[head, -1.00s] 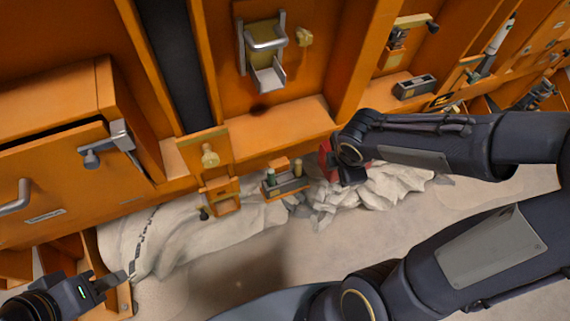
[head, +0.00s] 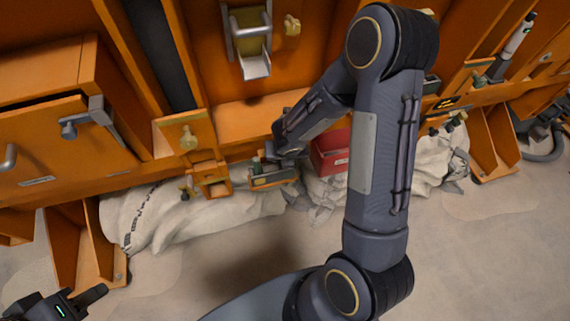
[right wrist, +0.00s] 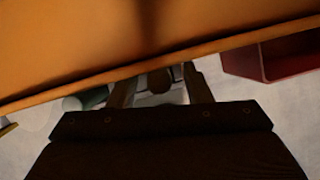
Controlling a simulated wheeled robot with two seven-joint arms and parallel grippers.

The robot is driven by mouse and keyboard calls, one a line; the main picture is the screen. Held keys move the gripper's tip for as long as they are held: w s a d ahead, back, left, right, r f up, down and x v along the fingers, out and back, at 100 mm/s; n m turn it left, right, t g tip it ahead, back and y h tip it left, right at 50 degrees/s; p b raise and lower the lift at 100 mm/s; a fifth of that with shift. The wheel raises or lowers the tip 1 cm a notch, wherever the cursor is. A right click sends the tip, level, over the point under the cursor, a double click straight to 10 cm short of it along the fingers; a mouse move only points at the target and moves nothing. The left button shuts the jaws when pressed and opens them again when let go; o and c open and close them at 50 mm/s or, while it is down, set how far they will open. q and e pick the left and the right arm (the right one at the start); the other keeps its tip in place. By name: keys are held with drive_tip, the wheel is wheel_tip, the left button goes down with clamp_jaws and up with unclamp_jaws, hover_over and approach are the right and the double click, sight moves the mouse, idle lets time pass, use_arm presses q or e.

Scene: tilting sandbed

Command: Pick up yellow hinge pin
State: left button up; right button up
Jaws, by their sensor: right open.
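A small grey holder (head: 272,180) sits on the ledge in the head view, with a green pin (head: 257,166) at its left end. My right gripper (right wrist: 160,88) is at the holder's right end and covers that part in the head view. In the right wrist view its two fingers are apart, with a dark brownish round thing (right wrist: 161,78) between or beyond them. It may be the top of the yellow hinge pin, but shade makes this uncertain. The green pin (right wrist: 93,98) lies left of the fingers there. My left gripper (head: 92,298) is at the lower left, away from the holder.
An orange ledge edge (right wrist: 200,57) crosses close above the fingers in the right wrist view. A red box (head: 330,152) stands right of the holder; pale sacks (head: 170,215) lie below. Orange cabinet walls (head: 60,140) stand behind. The floor in front is open.

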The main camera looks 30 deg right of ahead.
drive_tip(key=shift+w+d+f, duration=0.1)
drive_tip(key=shift+w+f, duration=0.1)
drive_tip(key=shift+f, duration=0.3)
drive_tip(key=c, duration=0.9)
clamp_jaws()
drive_tip(key=shift+r, duration=0.15)
